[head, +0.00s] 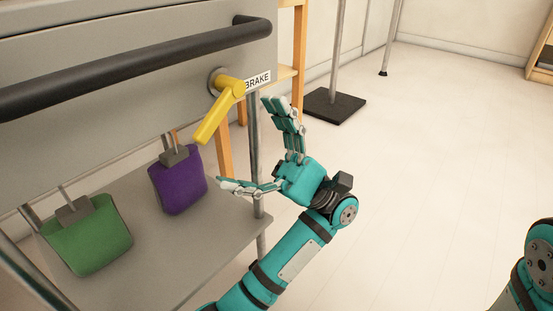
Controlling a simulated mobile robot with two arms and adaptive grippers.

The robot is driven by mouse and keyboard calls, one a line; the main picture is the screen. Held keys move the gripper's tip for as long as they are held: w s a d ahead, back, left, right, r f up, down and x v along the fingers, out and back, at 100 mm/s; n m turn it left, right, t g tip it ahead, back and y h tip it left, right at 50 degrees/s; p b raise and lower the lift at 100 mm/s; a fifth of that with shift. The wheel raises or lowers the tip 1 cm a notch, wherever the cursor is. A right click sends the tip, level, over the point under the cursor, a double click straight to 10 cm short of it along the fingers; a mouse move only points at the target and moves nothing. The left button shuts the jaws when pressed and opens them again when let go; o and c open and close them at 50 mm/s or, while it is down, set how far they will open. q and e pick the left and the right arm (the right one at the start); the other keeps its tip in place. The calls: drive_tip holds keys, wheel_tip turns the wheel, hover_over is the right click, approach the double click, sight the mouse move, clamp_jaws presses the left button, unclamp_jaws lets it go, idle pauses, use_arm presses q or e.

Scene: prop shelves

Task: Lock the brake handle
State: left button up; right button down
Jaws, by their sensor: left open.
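The yellow brake handle (219,112) is mounted by a round grey hub on the side panel of a grey cart. It slants, with its free end pointing down and to the left. A white label reading BRAKE (257,80) is beside it on the panel, partly covered by the handle. My left gripper (248,142) is open and empty, to the right of and below the handle, its fingers spread towards it. I see a gap between the fingers and the handle in the picture. My right gripper is out of view; only part of my right arm shows at the right edge.
A black push bar (130,66) runs along the cart above the handle. A purple bag (178,182) and a green bag (88,238) hang below the panel over a grey lower shelf (150,258). A black-based pole (335,104) stands behind. The floor at right is clear.

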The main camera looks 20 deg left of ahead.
use_arm(q)
drive_tip(key=v, duration=0.7)
drive_tip(key=shift+f, duration=0.1)
drive_tip(key=shift+d, duration=0.1)
